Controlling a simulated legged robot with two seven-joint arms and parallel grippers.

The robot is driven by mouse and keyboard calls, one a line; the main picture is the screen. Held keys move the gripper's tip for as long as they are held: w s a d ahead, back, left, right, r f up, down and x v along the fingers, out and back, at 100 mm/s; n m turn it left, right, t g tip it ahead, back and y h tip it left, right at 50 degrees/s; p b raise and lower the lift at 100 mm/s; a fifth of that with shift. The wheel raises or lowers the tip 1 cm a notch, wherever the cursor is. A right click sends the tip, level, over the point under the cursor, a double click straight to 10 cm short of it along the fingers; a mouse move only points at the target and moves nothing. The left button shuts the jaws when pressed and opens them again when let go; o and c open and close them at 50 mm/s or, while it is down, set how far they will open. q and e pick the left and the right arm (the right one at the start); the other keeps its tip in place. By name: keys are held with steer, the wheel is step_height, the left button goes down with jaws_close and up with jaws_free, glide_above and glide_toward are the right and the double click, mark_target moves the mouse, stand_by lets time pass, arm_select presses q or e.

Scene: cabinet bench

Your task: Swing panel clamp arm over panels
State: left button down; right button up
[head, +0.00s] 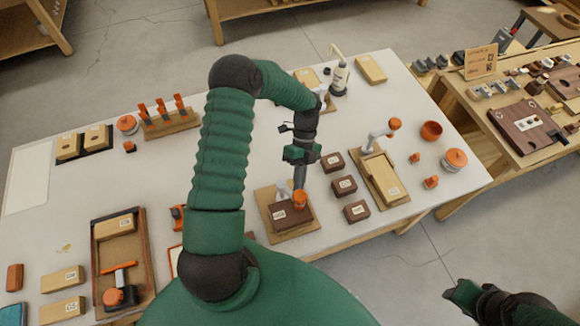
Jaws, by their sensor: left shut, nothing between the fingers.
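A clamp with a grey arm (284,189) and an orange knob (300,198) stands on a tan board, with a dark brown labelled panel (292,215) on it. My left gripper (299,184) is shut and empty, pointing down just above or against the orange knob; I cannot tell whether they touch. It partly hides the clamp. A second clamp, with a grey arm (376,136) and an orange knob (395,123), stands on a board with a tan panel (383,177) to the right. My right gripper (463,293) is at the lower right, over the floor; its fingers are unclear.
Several dark brown blocks (344,186) stand close to the right of the near clamp. An orange bowl (431,130) and a round orange-rimmed container (454,159) are farther right. A wooden tray (149,262) lies at left.

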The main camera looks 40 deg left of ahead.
arm_select(q)
steer(key=m, duration=0.1)
steer(key=s+d+m+y, duration=0.1)
steer(key=m+g+y, duration=0.1)
steer(key=shift+s+d+r+p, duration=0.2)
steer(key=shift+d+p, duration=0.1)
steer(key=shift+p, duration=0.05)
steer(key=shift+s+m+y, duration=0.25)
steer(key=shift+m+y, duration=0.05)
steer(key=shift+m, duration=0.4)
steer(key=shift+s+a+f+m, duration=0.1)
steer(key=shift+s+a+m, duration=0.1)
steer(key=shift+m, duration=0.2)
arm_select(e)
steer(key=shift+d+r, duration=0.2)
steer(key=shift+r, duration=0.45)
arm_select(q)
steer(key=shift+d+y, duration=0.2)
steer(key=shift+y, duration=0.1)
arm_select(e)
steer(key=shift+d, duration=0.2)
